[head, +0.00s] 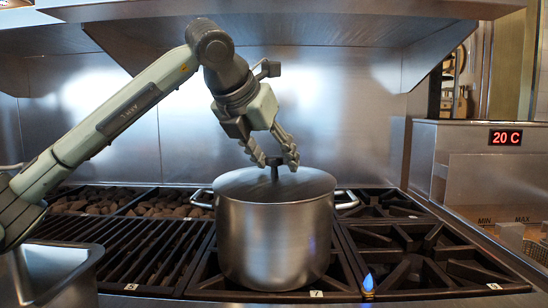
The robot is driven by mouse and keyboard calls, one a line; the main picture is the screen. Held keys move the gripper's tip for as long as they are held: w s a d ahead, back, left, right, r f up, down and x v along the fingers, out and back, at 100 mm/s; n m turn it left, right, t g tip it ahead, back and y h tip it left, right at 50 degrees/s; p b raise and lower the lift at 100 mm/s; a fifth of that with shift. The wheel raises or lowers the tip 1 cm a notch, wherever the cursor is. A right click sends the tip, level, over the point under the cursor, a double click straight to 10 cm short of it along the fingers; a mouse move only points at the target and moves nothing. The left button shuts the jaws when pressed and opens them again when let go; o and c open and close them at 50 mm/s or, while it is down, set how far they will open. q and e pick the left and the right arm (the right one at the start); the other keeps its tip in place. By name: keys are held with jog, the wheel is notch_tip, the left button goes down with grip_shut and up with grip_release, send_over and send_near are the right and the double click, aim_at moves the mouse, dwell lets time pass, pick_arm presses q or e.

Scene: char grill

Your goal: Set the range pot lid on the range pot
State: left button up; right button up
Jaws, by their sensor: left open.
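The range pot (273,245) is a large steel pot with two side handles, standing on a burner in the middle of the range. The range pot lid (235,186), grey metal with a dark knob on top, lies over the pot's mouth and looks level. From here I cannot tell whether its edge is fully seated all round. My left gripper (276,165) comes down from above with its fingers apart, one on each side of the knob (274,173). I cannot tell whether a finger touches the knob. My right gripper is not in view.
A ribbed grill grate (140,250) lies left of the pot, with briquettes (165,203) behind it. A steel container (60,275) stands front left. A steel back wall and hood enclose the range.

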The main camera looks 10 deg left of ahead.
pick_arm(q)
jog(key=shift+s+r, duration=0.1)
jog(key=shift+r, duration=0.2)
jog(key=v, duration=1.1)
jog(key=shift+s+r+b, duration=0.2)
jog(key=shift+s+b, duration=0.1)
jog(key=shift+b, duration=0.15)
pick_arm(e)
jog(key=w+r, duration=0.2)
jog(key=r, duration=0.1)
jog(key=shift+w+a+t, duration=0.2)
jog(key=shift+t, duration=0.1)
pick_arm(q)
jog(key=shift+a+f, duration=0.1)
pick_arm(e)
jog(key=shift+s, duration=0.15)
